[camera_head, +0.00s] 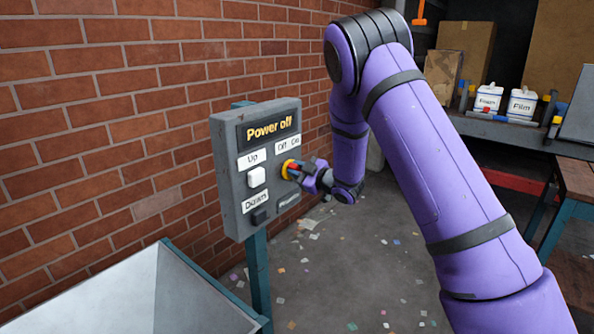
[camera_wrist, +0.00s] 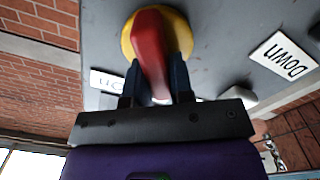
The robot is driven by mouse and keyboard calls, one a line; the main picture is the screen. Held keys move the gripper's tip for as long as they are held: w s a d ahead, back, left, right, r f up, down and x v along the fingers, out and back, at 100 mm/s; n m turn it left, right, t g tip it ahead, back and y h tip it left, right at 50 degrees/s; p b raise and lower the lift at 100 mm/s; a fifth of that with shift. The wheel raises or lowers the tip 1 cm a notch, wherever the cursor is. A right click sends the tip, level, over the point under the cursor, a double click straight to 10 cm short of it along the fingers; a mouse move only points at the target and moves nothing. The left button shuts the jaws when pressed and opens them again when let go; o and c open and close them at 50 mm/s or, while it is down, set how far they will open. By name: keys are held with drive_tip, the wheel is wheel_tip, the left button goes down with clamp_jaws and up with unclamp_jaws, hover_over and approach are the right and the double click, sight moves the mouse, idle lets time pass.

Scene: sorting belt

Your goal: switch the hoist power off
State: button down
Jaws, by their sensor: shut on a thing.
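The grey hoist control box (camera_head: 231,205) stands on a teal post in front of the brick wall. My gripper (camera_head: 297,171) is at the right side of the box's face, below the "Off" and "On" labels. In the wrist view my gripper (camera_wrist: 156,85) is shut on the red handle (camera_wrist: 150,45) of a rotary switch with a round yellow base (camera_wrist: 127,40). The white Up button (camera_head: 257,177) and the black Down button (camera_head: 260,216) are to the left of the gripper. The gripper hides part of the switch.
A pale sloped metal bin (camera_head: 150,295) stands at the lower left, close to the post. Paper scraps litter the open floor.

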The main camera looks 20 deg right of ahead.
drive_tip(key=shift+f+n, duration=0.1)
drive_tip(key=shift+n, duration=0.5)
drive_tip(key=c, duration=1)
unclamp_jaws()
drive_tip(key=shift+s+d, duration=0.1)
drive_tip(key=v, duration=1)
drive_tip(key=shift+s+d, duration=0.15)
drive_tip(key=shift+s, duration=0.1)
